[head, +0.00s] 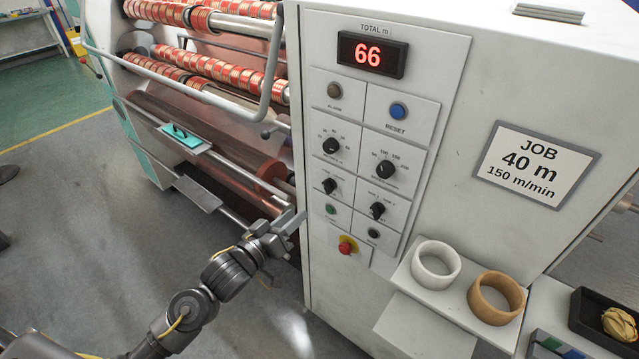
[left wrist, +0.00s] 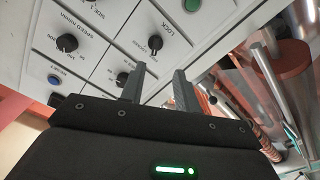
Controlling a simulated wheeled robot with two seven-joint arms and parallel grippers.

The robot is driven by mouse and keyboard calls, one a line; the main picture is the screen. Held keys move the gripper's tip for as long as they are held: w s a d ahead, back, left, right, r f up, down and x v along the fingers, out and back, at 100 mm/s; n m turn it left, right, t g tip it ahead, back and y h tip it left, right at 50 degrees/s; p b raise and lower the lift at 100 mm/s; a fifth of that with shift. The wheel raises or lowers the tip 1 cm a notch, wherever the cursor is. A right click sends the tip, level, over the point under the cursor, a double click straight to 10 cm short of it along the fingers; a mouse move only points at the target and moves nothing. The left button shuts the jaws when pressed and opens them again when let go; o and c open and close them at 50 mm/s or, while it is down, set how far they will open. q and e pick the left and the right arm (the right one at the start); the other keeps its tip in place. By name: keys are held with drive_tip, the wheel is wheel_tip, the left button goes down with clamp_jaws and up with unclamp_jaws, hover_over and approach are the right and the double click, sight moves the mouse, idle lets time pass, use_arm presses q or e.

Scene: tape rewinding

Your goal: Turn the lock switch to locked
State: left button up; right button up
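The lock switch (head: 329,185) is a small black rotary knob at the left of the panel's lower knob pair. It also shows in the left wrist view (left wrist: 155,43), beside its LOCK label. I cannot read which position its pointer marks. My left gripper (head: 290,221) is at the panel's left edge, below and left of the switch. In the wrist view its two fingers (left wrist: 159,80) are apart, with nothing between them. The switch appears beyond the fingertips, apart from them. My right gripper is not in view.
Other knobs surround the switch, including the speed knob (head: 385,168). A green button (head: 331,208) sits just below it, with a red emergency button (head: 347,247) lower. Rollers and a bar (head: 235,107) stand left of the panel. A ledge holds two tape rolls (head: 436,265).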

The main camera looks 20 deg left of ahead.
sight(325, 188)
use_arm(q)
drive_tip(key=p+x, duration=0.1)
drive_tip(key=x, duration=0.2)
drive_tip(key=r+x, duration=0.1)
drive_tip(key=x, duration=0.2)
drive_tip(key=p+x, duration=0.1)
drive_tip(key=x, duration=0.2)
drive_tip(key=shift+w+d+r+p, duration=0.15)
drive_tip(key=shift+w+d+p, duration=0.15)
drive_tip(key=shift+w+d, duration=0.2)
drive_tip(key=shift+w, duration=0.3)
clamp_jaws()
